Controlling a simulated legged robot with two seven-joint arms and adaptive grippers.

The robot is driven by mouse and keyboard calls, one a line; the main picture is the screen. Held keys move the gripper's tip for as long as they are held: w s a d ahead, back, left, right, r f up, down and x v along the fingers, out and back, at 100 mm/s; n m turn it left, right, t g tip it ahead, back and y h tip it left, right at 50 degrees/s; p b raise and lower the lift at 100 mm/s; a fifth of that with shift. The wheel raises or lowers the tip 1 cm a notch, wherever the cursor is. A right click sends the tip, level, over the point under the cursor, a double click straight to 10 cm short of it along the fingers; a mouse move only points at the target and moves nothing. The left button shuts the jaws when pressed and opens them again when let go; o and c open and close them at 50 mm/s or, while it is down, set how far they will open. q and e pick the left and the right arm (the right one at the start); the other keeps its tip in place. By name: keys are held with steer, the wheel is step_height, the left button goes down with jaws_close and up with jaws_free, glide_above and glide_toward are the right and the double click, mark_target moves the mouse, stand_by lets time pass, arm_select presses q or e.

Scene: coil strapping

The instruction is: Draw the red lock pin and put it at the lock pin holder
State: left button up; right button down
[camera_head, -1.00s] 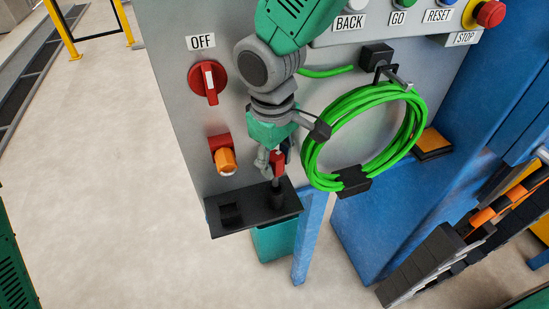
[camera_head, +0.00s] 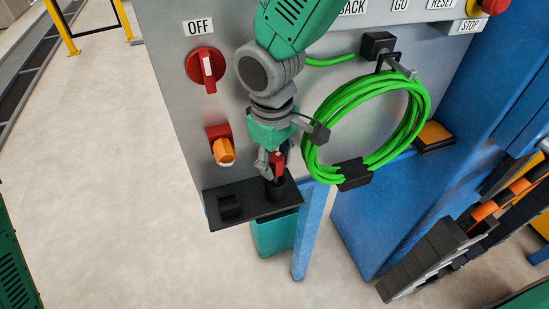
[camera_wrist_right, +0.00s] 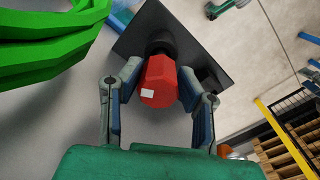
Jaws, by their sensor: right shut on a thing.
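The red lock pin (camera_head: 278,162) is held upright by its red head between the fingers of my right gripper (camera_head: 272,165). The lock pin holder is a black shelf (camera_head: 255,209) on the grey cabinet, with a round black socket (camera_head: 282,190) and a square slot (camera_head: 230,206). The pin's lower end is hidden at the socket. In the right wrist view, the red head (camera_wrist_right: 158,82) sits between the two fingers, with the black socket (camera_wrist_right: 161,42) right behind it. How deep the pin sits, I cannot tell. My left gripper is out of view.
A green cable coil (camera_head: 318,135) hangs on a hook close to the right of my gripper. A red OFF switch (camera_head: 205,70) and an orange knob (camera_head: 222,150) are on the cabinet to the left. A blue post (camera_head: 308,230) stands below.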

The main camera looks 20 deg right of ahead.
steer(key=shift+f+b, duration=0.7)
steer(key=shift+f, duration=0.75)
steer(key=c, duration=1)
jaws_free()
steer(key=shift+c, duration=0.2)
steer(key=shift+r, duration=0.1)
